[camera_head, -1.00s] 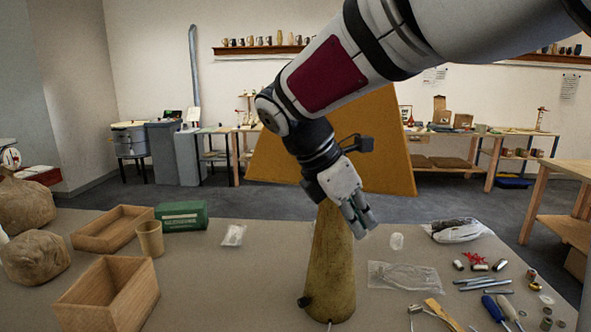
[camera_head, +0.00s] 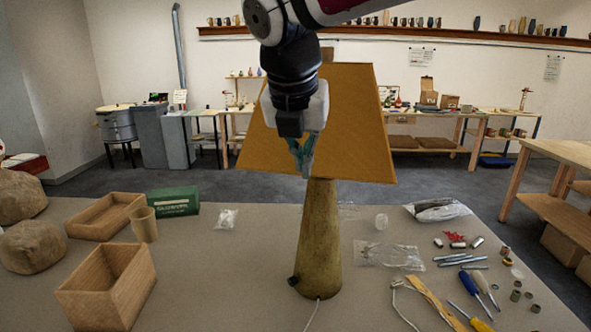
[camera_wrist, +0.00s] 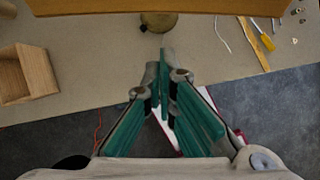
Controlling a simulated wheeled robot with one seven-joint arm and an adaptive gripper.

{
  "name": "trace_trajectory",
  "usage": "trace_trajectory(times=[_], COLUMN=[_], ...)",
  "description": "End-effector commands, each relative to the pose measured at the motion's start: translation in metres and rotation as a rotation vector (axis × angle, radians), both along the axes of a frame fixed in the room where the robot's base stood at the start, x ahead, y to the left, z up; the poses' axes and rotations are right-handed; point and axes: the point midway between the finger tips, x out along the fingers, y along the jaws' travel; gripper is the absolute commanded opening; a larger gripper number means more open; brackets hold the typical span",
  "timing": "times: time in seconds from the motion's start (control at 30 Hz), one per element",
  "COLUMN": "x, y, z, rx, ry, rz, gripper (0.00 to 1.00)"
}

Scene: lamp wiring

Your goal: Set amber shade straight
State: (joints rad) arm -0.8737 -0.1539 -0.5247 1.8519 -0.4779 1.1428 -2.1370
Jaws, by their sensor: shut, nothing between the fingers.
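The amber shade (camera_head: 355,125) sits above the tan cone-shaped lamp base (camera_head: 320,245) in the head view. Its lower edge slopes slightly down to the right, and its upper left is hidden by my arm. My gripper (camera_head: 306,165) is shut and empty, pointing down in front of the shade, with its tips near the lower edge and the top of the base. I cannot tell whether it touches the shade. In the wrist view, the shade (camera_wrist: 100,6) crosses the top as a nearly level band, with the base (camera_wrist: 158,22) just beyond the closed fingertips (camera_wrist: 165,60).
Open wooden boxes (camera_head: 75,290), a cup (camera_head: 144,225) and a green box (camera_head: 174,202) stand at the left of the grey table. Rods, screwdrivers (camera_head: 470,283) and a plastic bag (camera_head: 388,255) lie at the right. A cord (camera_head: 313,315) runs forward from the base.

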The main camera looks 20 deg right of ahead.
Motion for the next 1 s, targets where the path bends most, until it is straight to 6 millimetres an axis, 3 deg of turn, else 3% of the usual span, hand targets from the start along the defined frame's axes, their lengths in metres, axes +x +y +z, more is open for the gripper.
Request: trace_trajectory(times=[0.2, 0.5, 1.0], x=[0.019, 0.045, 0.049], y=[-0.011, -0.026, -0.029], z=[-0.035, -0.043, -0.045], rx=[-0.002, 0.000, -0.002], ry=[0.001, -0.001, -0.003], rz=[-0.002, -0.002, -0.002], gripper=[0.00, 0.00, 0.00])
